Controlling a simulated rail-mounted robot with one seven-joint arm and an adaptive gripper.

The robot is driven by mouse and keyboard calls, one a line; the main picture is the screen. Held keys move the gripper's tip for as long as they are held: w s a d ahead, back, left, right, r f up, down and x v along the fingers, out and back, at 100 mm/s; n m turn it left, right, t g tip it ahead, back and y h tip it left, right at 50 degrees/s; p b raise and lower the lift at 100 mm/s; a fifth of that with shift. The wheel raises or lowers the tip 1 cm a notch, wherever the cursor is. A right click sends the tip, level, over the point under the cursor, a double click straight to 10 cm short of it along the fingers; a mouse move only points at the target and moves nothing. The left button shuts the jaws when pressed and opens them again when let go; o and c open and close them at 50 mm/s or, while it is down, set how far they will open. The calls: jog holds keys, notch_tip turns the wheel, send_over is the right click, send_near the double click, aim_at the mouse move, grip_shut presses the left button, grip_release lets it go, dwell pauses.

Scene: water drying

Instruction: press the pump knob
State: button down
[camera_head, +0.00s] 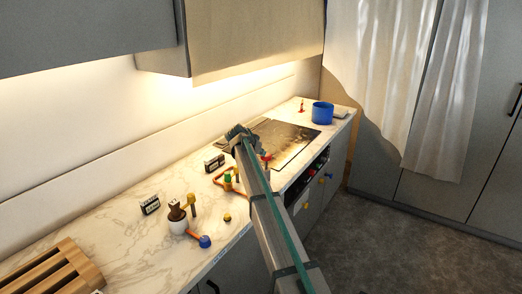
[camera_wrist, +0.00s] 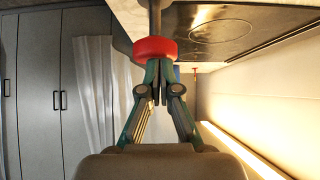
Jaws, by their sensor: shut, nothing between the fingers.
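In the wrist view, a round red knob (camera_wrist: 155,49) sits on a thin grey rod that runs to the upper edge of the picture. It looks like the pump knob. My gripper (camera_wrist: 156,70) is shut and empty, with its fingertips right at the knob's near edge. I cannot tell whether they touch it. In the head view, my gripper (camera_head: 240,140) is over the counter beside the stove, and a small red part (camera_head: 267,157) shows just right of it. My arm hides much of what lies behind it.
The marble counter (camera_head: 120,220) holds a wooden rack (camera_head: 55,270), a white pot (camera_head: 178,226), a blue-ended part (camera_head: 205,241) and small dark boxes. A stove (camera_head: 285,140) and a blue pot (camera_head: 322,113) stand farther back. The upper cabinet (camera_head: 250,45) overhangs the counter.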

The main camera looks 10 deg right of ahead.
jog(key=shift+f, duration=0.1)
notch_tip(320, 180, down, 4)
jog(key=b, duration=0.3)
jog(key=shift+s+f, duration=0.1)
jog(key=shift+f, duration=0.15)
jog(key=s+a+r+b, duration=0.1)
jog(key=s+a+r, duration=0.1)
jog(key=r, duration=0.3)
jog(key=s+a+r+b, duration=0.2)
jog(key=s+a+r, duration=0.1)
jog(key=r, duration=0.3)
jog(key=shift+s+r, duration=0.15)
jog(key=shift+s, duration=0.05)
jog(key=shift+w+a, duration=0.1)
dwell(1.5)
